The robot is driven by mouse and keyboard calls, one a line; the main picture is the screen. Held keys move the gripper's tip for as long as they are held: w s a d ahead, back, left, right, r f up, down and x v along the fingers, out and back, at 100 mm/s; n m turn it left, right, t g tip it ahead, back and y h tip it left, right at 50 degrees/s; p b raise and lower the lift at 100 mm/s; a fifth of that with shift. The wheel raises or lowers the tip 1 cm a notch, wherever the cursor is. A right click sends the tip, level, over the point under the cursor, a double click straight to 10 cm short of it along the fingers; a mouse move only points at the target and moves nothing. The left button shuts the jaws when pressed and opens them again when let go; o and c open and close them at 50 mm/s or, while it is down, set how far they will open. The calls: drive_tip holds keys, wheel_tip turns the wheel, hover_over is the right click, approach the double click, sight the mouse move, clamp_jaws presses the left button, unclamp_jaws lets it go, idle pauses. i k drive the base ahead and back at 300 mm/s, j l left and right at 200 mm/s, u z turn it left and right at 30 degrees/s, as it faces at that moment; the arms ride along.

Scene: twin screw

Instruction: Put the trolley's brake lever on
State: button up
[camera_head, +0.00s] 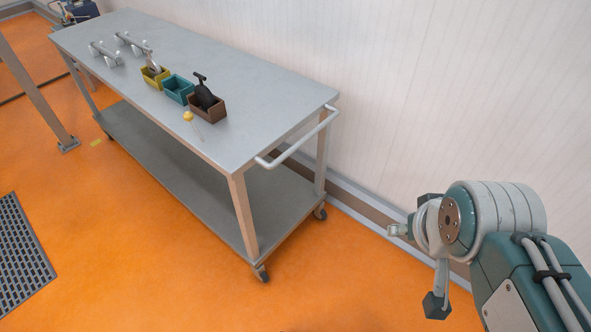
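The grey trolley (255,111) stands along the wall, with a flat top, a lower shelf and a white push handle (299,141) at its near right end. A thin rod with a yellow knob (188,116) rises by the front edge of the top and leans to the left; it looks like the brake lever. Its lower end is at the trolley's edge. My gripper (433,252) is at the right, well apart from the trolley and the rod. Its fingers are partly hidden by my wrist, so I cannot tell whether it is open.
A yellow bin (154,80), a teal bin (178,90) and a brown bin (208,112) stand on the top; the brown one holds a black tool. Metal parts (106,56) lie farther left. A post (36,90) and floor grate (20,245) are left. Orange floor in front is clear.

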sight(187, 116)
drive_tip(key=u, duration=1.25)
drive_tip(key=i+j, duration=0.1)
drive_tip(key=i, duration=1.2)
